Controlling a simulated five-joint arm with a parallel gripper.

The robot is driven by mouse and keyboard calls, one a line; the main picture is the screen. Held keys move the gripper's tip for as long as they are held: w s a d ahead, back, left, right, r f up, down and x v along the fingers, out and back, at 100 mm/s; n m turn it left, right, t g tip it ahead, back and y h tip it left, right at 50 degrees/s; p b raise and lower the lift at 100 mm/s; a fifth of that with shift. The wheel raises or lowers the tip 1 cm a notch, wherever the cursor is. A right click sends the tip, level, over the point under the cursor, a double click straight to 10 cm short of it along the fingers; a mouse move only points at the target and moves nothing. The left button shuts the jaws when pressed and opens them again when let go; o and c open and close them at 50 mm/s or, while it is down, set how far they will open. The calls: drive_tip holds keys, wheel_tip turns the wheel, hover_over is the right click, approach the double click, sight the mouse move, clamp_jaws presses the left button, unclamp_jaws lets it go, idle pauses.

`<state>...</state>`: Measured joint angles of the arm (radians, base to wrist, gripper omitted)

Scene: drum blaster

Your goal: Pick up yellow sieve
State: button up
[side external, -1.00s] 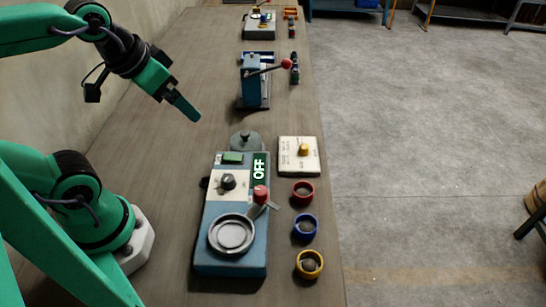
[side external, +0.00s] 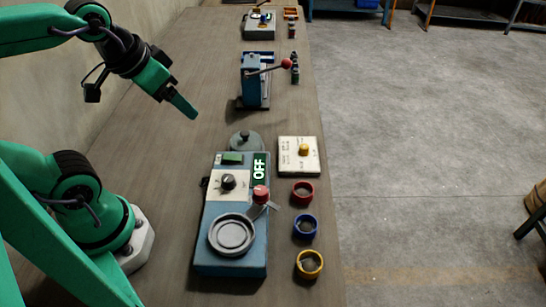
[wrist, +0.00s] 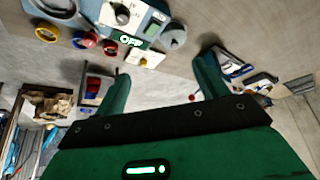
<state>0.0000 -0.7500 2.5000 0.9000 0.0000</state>
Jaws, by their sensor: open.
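The yellow sieve (side external: 309,264) is a small ring with a dark mesh inside. It lies on the table at the near right of the blue machine in the side external view, and at the upper left in the wrist view (wrist: 46,32). My gripper (side external: 184,108) hangs in the air beyond the blue machine, up and left of the sieve and well apart from it. In the wrist view my gripper (wrist: 165,68) shows two spread green fingers with nothing between them.
A blue sieve (side external: 305,226) and a red sieve (side external: 303,191) lie in a row beyond the yellow one. The blue machine (side external: 232,262) with a red-knobbed lever stands left of them. A white card block (side external: 290,160) and lever press (side external: 253,92) stand farther back.

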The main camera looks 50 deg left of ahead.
drive_tip(key=shift+w+d, duration=0.1)
drive_tip(key=m+g, duration=0.6)
drive_tip(key=m, duration=1.7)
hover_over(309, 265)
wheel_tip(309, 265, down, 17)
drive_tip(key=shift+r, duration=0.15)
drive_tip(key=shift+f, duration=1.3)
